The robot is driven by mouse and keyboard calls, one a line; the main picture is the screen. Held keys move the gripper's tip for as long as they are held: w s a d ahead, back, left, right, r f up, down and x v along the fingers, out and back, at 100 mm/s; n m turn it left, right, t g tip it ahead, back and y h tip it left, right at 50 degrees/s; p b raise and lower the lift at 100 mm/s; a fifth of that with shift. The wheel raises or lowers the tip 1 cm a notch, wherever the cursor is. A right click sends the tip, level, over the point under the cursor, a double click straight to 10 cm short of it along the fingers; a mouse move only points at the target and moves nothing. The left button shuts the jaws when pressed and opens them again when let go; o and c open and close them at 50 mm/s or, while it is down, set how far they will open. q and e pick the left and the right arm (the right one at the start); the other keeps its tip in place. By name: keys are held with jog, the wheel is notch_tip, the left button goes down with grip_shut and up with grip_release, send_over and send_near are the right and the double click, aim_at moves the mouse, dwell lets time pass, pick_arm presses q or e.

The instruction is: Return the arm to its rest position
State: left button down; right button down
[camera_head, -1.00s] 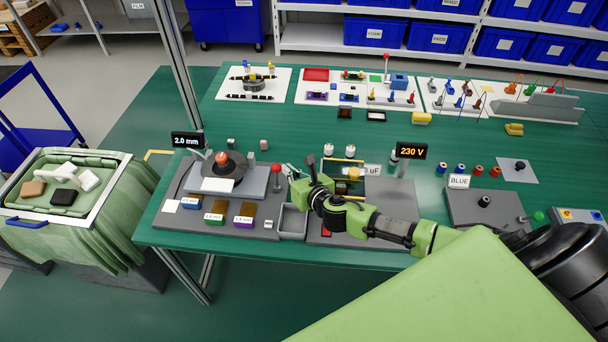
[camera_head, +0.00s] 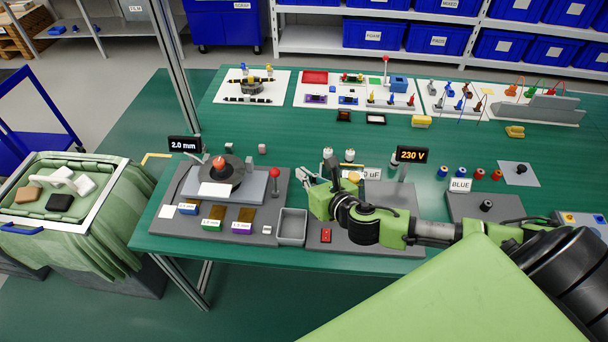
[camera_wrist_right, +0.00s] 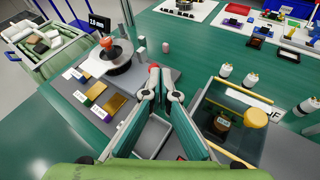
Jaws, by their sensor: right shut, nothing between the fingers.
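My right arm comes in from the lower right of the head view. My right gripper (camera_head: 318,180) is in the air over the middle of the green bench (camera_head: 300,140), beside the station with the 230 V display. In the right wrist view the gripper's two fingers (camera_wrist_right: 153,98) run side by side up the middle, shut and empty. Below them is a small grey bin (camera_wrist_right: 152,140). My arm hides part of the station behind it. My left gripper is not in view.
Left of the gripper are a grey station with a black disc (camera_head: 224,168) and a red-knobbed lever (camera_head: 274,174). White-capped cylinders (camera_head: 349,155) stand close behind the gripper. A green-lined crate (camera_head: 60,195) stands at far left. Open bench surface lies behind the stations.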

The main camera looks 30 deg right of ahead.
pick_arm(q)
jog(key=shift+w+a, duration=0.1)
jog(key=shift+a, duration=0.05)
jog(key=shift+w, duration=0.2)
